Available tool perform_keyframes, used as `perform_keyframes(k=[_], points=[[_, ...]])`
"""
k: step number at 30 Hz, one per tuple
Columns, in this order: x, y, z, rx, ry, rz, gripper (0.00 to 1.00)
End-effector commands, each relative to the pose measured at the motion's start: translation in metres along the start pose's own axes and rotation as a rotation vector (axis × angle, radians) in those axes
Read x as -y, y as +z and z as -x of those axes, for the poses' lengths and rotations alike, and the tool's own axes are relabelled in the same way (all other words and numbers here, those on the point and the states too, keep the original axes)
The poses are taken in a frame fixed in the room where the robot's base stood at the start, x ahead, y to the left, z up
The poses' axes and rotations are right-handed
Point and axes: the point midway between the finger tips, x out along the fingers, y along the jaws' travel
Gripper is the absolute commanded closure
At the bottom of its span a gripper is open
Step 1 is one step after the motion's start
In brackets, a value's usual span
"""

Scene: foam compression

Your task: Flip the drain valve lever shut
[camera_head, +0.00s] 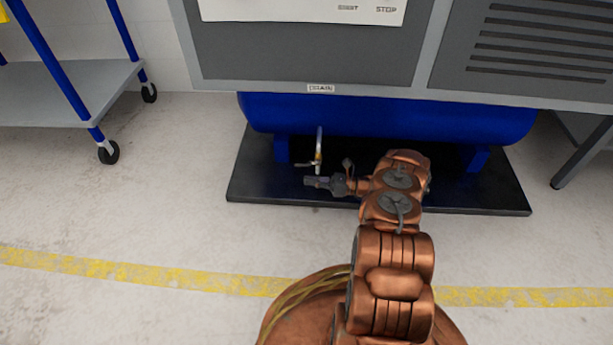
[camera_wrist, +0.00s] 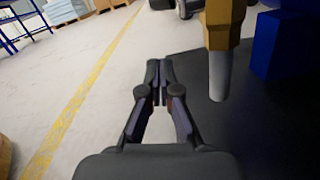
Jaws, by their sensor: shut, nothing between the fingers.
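The drain valve (camera_head: 318,159) is a small brass-yellow fitting at the front of the blue tank, below the "DRAIN" label (camera_head: 321,89). A thin pale upright bar (camera_head: 319,137) rises from it; I cannot tell for sure whether this is the lever. In the wrist view the brass valve body (camera_wrist: 224,22) with a grey tapered spout (camera_wrist: 219,75) hangs at the upper right. My gripper (camera_head: 308,181) is shut and empty, its fingers just below the valve in the head view. In the wrist view my fingertips (camera_wrist: 158,75) are together, left of the spout, with a visible gap.
The blue tank (camera_head: 390,120) stands on a black base plate (camera_head: 270,185) under the grey machine cabinet (camera_head: 300,45). A blue-legged cart (camera_head: 60,95) is at the left. A yellow floor line (camera_head: 130,272) crosses the open concrete floor in front.

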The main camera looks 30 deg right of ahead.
Motion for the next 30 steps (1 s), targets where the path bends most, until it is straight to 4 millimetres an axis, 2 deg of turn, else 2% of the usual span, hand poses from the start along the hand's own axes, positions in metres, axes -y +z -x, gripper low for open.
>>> perform_keyframes(k=[18,30], points=[[0.002,-0.015,0.072,-0.001,-0.002,-0.002,1.0],[0.002,-0.015,0.079,-0.001,0.0,-0.003,1.0]])
